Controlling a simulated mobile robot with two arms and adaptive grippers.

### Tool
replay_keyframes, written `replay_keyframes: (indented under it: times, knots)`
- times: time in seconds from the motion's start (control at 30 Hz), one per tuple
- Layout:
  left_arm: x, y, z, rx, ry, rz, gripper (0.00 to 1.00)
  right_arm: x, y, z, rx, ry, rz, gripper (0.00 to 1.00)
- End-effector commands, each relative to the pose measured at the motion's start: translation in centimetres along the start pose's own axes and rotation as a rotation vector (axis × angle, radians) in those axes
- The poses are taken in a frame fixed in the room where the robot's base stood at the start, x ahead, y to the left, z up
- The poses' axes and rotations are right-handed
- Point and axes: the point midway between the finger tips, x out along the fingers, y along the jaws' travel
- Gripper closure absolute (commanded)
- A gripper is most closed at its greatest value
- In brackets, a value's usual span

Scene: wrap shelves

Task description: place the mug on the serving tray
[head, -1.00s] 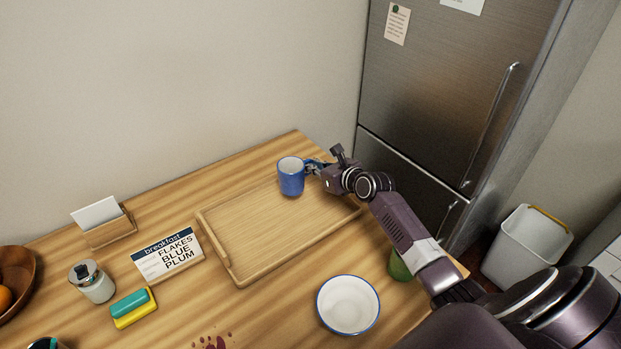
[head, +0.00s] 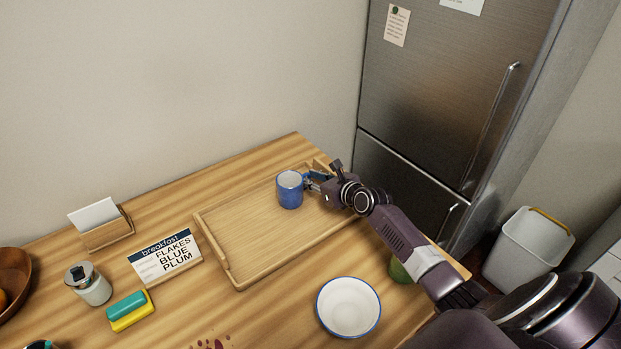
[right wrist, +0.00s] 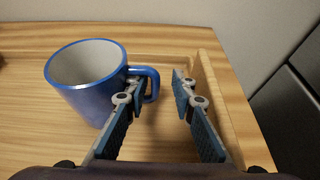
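The blue mug (head: 289,191) with a pale inside stands upright on the far right part of the wooden serving tray (head: 240,278). Its handle points right, toward my right gripper (head: 313,179). In the right wrist view the mug (right wrist: 92,98) is at left, and the two fingers of my right gripper (right wrist: 160,84) are spread apart. The left finger is close beside the mug's handle and covers part of it; I cannot tell if they touch. The tray's raised right rim (right wrist: 222,105) also shows there. My left gripper is not in view.
A white bowl (head: 348,307) stands in front of the tray, with a green object (head: 399,271) partly hidden by my right arm. A breakfast sign (head: 166,258), a jar (head: 89,283) and a sponge (head: 128,308) are to the left. A fridge (head: 440,100) stands behind at right.

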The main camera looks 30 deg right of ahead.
Motion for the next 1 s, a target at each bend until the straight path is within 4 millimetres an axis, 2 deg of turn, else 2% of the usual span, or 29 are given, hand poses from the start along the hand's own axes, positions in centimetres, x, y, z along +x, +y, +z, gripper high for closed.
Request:
replay_keyframes:
  times: [0.23,0.37,0.8,1.0]
  knots:
    - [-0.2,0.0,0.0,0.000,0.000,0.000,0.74,-0.1,0.0,0.4,-0.001,0.000,0.001,0.76]
    - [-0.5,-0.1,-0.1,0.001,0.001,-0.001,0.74,-1.3,0.2,0.2,0.001,0.001,0.003,0.76]
    - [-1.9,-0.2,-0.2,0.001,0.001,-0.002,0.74,-9.3,0.1,0.3,0.000,0.000,0.001,0.76]
    - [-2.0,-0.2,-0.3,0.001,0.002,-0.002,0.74,-11.5,0.1,0.2,0.001,0.000,0.002,0.76]
